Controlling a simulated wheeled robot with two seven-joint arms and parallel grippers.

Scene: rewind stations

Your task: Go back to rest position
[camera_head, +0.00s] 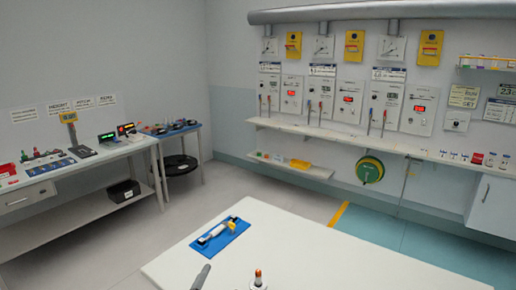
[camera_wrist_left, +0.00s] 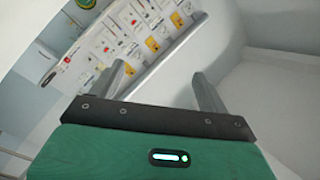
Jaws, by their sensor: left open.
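My left gripper (camera_wrist_left: 158,72) shows in the left wrist view with its two grey fingers apart. Nothing is held between them, and the wall with its panels shows tilted behind. In the head view a dark grey bar (camera_head: 201,277) pokes up at the bottom edge over the white table (camera_head: 300,255); I cannot tell if it is part of my arm. My right gripper is not in view.
A blue tray (camera_head: 220,237) with a white and yellow tool lies at the table's far left corner. A small orange-topped object (camera_head: 258,278) shows at the bottom edge. A side bench (camera_head: 90,160) stands left, a wall shelf (camera_head: 345,137) behind. Floor between is clear.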

